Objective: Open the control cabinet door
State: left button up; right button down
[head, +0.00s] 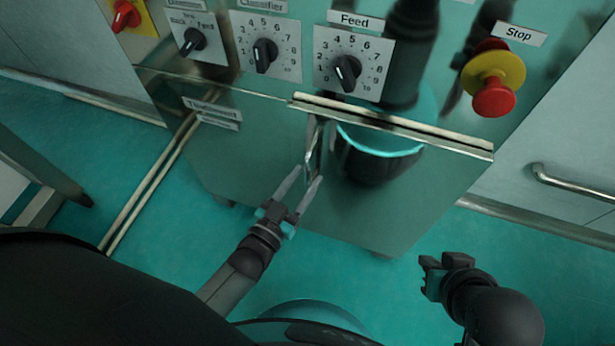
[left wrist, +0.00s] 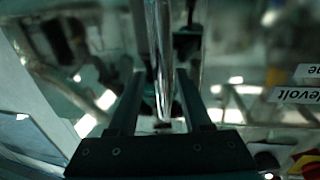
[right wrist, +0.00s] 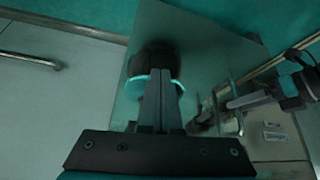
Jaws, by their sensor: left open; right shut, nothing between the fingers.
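The control cabinet door (head: 440,185) is the glossy green front panel below the knobs, and it appears shut in the head view. Its upright metal handle (head: 313,145) is near the door's middle. My left gripper (head: 309,173) is open at the handle's lower part. In the left wrist view the shiny handle (left wrist: 163,55) runs between the two spread fingers; I cannot tell whether they touch it. My right gripper (head: 430,268) is shut and empty, apart from the door at the lower right. The door also shows in the right wrist view (right wrist: 215,50).
Above the door are a Feed knob (head: 347,70), a Classifier knob (head: 265,52) and a red stop button (head: 492,95). A metal ledge (head: 400,125) crosses above the handle. A wall rail (head: 570,188) is at right.

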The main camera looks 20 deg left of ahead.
pick_arm(q)
jog(key=shift+x, duration=0.9)
jog(key=shift+c, duration=0.2)
jog(key=shift+s, duration=0.1)
grip_shut()
dwell(0.6)
